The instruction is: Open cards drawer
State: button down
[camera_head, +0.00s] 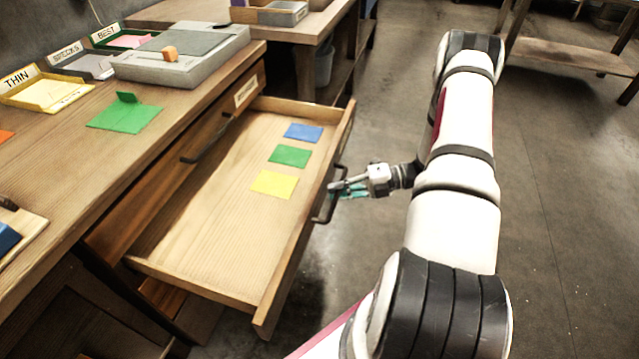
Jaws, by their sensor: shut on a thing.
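The drawer (220,205) is pulled well out of the wooden desk. Inside it lie a blue card (303,132), a green card (290,156) and a yellow card (274,184), flat in a row toward the far front corner. My gripper (337,188) is shut on the dark bar handle (324,208) on the outside of the drawer front. The fingers partly hide the upper part of the handle.
The desktop (75,165) carries labelled trays such as THIN (47,92), a grey device (180,60) with an orange block, and a green piece (125,112). Another drawer handle (207,139) shows on the desk front. A second table (300,30) stands behind. Floor at right is open.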

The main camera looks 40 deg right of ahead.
jog(key=shift+s+d, duration=0.6)
jog(key=shift+s, duration=0.2)
jog(key=c, duration=1.6)
grip_release()
jog(key=shift+c, duration=0.2)
jog(key=v, duration=1.2)
